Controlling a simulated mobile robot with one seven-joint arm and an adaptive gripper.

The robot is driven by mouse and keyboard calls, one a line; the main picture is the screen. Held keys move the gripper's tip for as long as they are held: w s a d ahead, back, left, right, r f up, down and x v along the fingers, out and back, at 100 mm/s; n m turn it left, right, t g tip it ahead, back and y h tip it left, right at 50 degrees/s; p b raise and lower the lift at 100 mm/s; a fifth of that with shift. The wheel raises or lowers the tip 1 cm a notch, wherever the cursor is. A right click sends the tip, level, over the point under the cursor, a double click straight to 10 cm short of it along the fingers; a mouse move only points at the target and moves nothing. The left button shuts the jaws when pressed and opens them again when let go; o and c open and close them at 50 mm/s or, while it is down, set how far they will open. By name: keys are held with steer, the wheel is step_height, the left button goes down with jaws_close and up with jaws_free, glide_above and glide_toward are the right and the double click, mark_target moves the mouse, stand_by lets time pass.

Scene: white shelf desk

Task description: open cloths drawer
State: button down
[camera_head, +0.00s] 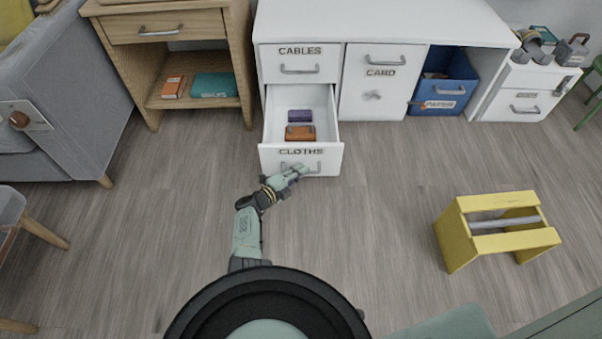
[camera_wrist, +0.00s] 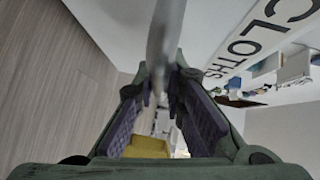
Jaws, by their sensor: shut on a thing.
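The cloths drawer (camera_head: 302,158) is the lower drawer in the left part of the white desk. It is pulled well out, and its inside shows. An orange item (camera_head: 299,132) and a purple item (camera_head: 300,116) lie in it. My gripper (camera_head: 296,172) is at the drawer's front, on its grey bar handle (camera_head: 312,167). In the wrist view the handle (camera_wrist: 165,40) runs between the fingers of my gripper (camera_wrist: 160,100), and the CLOTHS label (camera_wrist: 255,35) shows at the upper right. The fingers are shut on the handle.
The cables drawer (camera_head: 300,66) above and the card door (camera_head: 381,80) at the right are shut. A blue paper bin (camera_head: 447,92) stands in the desk's right bay. A yellow stool-like stand (camera_head: 495,230) is on the floor at the right. The floor before the drawer is clear.

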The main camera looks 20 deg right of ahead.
steer(key=c, duration=1.7)
jaws_free()
steer(key=shift+o, duration=0.2)
